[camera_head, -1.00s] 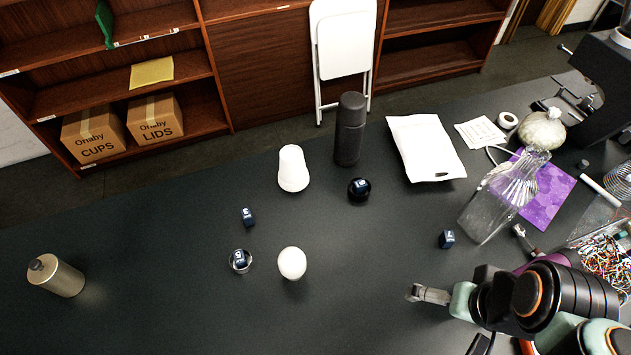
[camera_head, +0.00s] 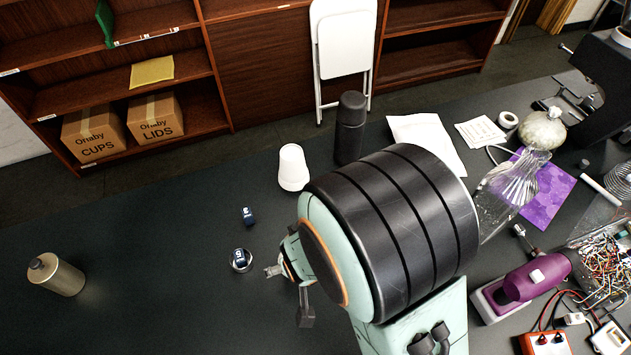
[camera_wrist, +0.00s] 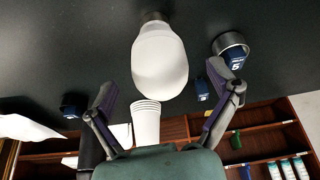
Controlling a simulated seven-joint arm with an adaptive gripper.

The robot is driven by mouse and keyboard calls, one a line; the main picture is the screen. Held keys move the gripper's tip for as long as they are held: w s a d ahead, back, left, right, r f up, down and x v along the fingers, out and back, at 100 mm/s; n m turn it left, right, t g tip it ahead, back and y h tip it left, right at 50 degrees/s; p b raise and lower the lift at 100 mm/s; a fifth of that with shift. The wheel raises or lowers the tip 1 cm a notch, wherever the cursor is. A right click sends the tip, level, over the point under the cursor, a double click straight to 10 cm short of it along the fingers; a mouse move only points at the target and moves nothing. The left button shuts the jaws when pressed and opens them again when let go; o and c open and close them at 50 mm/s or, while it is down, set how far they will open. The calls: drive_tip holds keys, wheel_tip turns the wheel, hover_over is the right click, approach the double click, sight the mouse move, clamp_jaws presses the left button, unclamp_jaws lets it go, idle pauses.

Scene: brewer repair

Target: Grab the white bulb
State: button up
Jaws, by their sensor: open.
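The white bulb (camera_wrist: 159,62) shows in the wrist view as a smooth rounded shape with a dark base at its top end. My gripper (camera_wrist: 163,80) is open and empty, with one finger on each side of the bulb's rounded end. I cannot tell the gap between fingers and bulb, and no contact shows. In the head view my gripper (camera_head: 288,294) is low over the dark table, and my arm hides the bulb.
A stack of white cups (camera_head: 292,167) stands behind, near a black bottle (camera_head: 350,127). A blue cube (camera_head: 248,216) lies loose, and another cube sits in a metal ring (camera_head: 241,261) close to my gripper. A metal canister (camera_head: 56,275) stands left. The table between is clear.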

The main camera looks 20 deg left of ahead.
drive_tip(key=x, duration=0.5)
drive_tip(key=c, duration=1.3)
